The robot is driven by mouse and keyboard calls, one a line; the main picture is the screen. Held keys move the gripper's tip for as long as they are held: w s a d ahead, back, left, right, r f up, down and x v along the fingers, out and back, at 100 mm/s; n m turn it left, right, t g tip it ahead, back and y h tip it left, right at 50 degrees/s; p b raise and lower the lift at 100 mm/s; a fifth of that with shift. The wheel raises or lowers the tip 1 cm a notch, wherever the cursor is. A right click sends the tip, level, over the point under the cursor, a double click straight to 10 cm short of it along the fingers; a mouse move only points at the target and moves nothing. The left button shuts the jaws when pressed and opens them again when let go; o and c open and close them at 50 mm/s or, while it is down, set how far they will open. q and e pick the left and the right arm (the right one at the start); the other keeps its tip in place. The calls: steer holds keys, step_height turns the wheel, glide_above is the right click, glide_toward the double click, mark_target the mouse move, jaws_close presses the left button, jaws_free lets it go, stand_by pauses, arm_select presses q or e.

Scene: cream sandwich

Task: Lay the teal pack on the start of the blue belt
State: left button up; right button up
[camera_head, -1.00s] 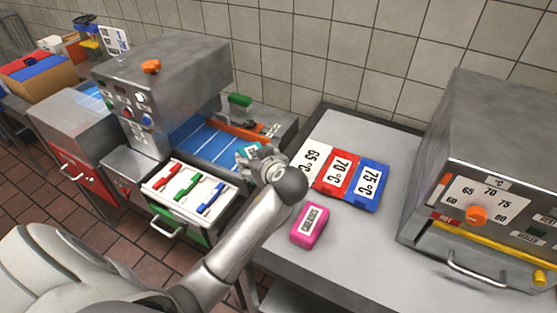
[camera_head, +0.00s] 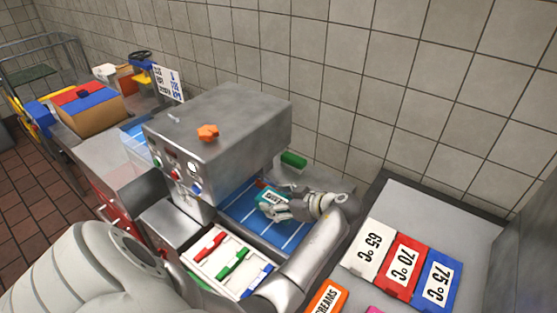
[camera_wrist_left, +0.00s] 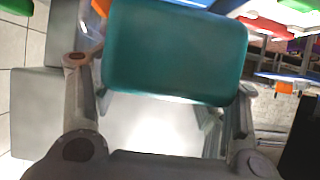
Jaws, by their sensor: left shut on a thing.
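The teal pack (camera_head: 270,196), with a white label, is held in my left gripper (camera_head: 272,206) in the head view. It is over the near right part of the blue belt (camera_head: 285,233), which has white cross lines and runs in under the grey machine. I cannot tell whether the pack touches the belt. In the left wrist view the teal pack (camera_wrist_left: 175,50) fills the upper middle, between the two fingers of the left gripper (camera_wrist_left: 165,85). My right gripper is not in view.
The grey machine (camera_head: 222,115) with an orange knob stands over the belt. In front is a white panel (camera_head: 228,262) with red, green and blue handles. A green block (camera_head: 293,160) lies behind the belt. An orange pack (camera_head: 325,298) and temperature cards (camera_head: 404,262) lie on the right table.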

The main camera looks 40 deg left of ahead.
arm_select(q)
steer(key=f+b, duration=0.1)
steer(key=f, duration=0.1)
steer(key=f+b, duration=0.2)
steer(key=shift+a+f, duration=0.2)
steer(key=shift+f, duration=0.15)
steer(key=shift+f+b, duration=0.6)
steer(key=shift+f, duration=0.25)
steer(key=shift+f+b, duration=0.3)
steer(key=shift+f, duration=0.2)
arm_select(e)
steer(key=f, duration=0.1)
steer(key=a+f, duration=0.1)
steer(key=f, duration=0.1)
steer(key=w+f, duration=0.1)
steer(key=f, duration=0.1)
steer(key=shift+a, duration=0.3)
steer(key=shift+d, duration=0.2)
arm_select(q)
steer(key=o, duration=1.1)
steer(key=shift+o, duration=0.2)
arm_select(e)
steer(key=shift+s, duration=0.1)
